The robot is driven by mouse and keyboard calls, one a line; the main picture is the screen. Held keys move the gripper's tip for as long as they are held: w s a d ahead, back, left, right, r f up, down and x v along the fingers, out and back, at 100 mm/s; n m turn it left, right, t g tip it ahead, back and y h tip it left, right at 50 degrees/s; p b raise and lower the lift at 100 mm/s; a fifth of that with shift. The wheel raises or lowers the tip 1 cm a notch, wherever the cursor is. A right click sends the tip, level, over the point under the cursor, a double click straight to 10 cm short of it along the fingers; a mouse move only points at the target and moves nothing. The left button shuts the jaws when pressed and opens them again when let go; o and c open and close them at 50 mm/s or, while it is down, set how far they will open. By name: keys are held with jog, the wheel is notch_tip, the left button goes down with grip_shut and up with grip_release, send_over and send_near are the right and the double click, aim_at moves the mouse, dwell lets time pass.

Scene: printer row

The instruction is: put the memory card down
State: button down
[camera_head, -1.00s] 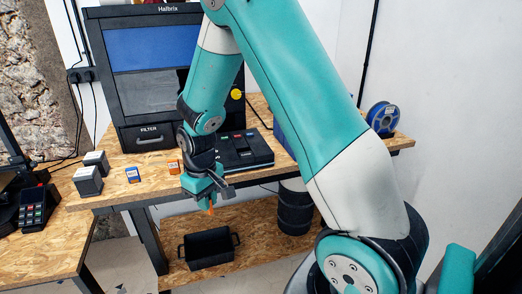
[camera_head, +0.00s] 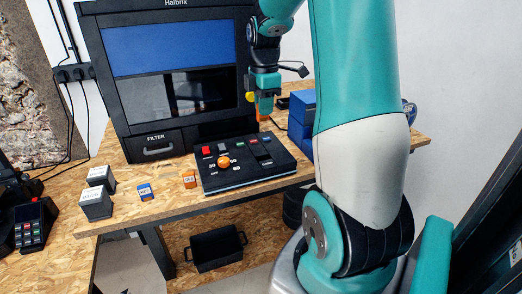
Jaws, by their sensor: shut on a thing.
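My gripper (camera_head: 264,106) is raised in front of the right side of the printer, above the back of the table. It is shut on a small orange piece (camera_head: 264,118), which I take to be the memory card; only its lower end shows below the fingers. The piece is in front of or above the black control box's far edge; the exact gap cannot be told. A small orange labelled block (camera_head: 189,179) and a blue one (camera_head: 145,192) stand on the table to the left of the control box.
The black control box (camera_head: 240,178) has an orange knob and buttons. The large printer (camera_head: 170,100) stands behind it. Grey boxes (camera_head: 95,206) stand at the left, blue bins (camera_head: 300,125) at the right. A black crate (camera_head: 216,250) sits on the lower shelf.

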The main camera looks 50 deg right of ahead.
aim_at(264, 151)
notch_tip(264, 151, down, 14)
jog(key=p, duration=0.2)
jog(key=shift+f+p, duration=0.1)
jog(key=shift+p, duration=0.25)
jog(key=shift+f, duration=0.2)
jog(key=c, duration=1.1)
grip_release()
jog(key=shift+c, duration=0.2)
jog(key=shift+r, duration=0.15)
